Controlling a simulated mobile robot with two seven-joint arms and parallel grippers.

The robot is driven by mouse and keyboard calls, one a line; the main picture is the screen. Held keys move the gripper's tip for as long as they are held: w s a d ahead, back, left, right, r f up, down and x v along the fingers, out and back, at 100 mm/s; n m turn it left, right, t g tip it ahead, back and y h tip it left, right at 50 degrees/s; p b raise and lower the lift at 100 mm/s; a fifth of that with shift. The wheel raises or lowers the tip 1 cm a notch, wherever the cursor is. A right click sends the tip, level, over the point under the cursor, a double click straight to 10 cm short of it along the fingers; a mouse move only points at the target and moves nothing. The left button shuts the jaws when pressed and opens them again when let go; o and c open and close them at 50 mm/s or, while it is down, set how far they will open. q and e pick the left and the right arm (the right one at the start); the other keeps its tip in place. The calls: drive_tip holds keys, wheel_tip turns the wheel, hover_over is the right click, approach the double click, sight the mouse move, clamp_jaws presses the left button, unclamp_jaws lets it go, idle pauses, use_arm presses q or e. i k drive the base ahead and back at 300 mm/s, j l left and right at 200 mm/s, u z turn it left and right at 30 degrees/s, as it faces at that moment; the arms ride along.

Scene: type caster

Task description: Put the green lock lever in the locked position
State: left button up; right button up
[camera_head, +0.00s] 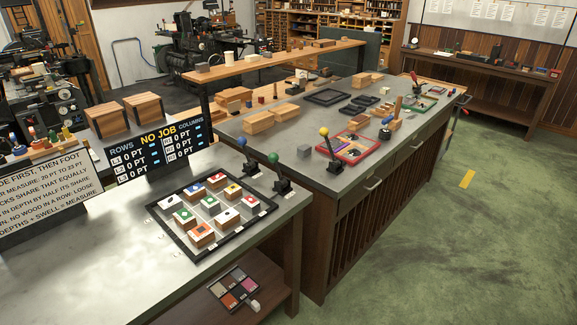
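The green lock lever (279,175) stands at the right end of the near metal-topped table. It has a dark base, a short shaft and a green ball knob (273,158). The shaft leans a little to the left, with the knob up and to the left of the base. I cannot tell from this view which position is the locked one. A similar lever with a blue knob (240,141) stands just left of it, leaning the same way. Neither of my grippers is in view, and nothing touches the green lever.
A black frame (170,233) holding several wooden blocks with coloured marks lies left of the levers. A scoreboard (158,148) stands behind it. A yellow-knobbed lever (333,150) and a red tray (370,153) are on the workbench beyond. Green floor (440,230) is open at right.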

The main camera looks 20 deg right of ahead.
sight(273, 157)
drive_tip(key=l+z, duration=0.15)
drive_tip(key=l, duration=0.5)
drive_tip(key=i+l+z, duration=0.1)
drive_tip(key=l, duration=0.5)
drive_tip(key=i+l+z, duration=0.15)
drive_tip(key=l, duration=0.25)
drive_tip(key=i+l+z, duration=0.15)
drive_tip(key=l, duration=0.25)
drive_tip(key=i+l+z, duration=0.2)
drive_tip(key=l, duration=0.2)
drive_tip(key=k, duration=0.05)
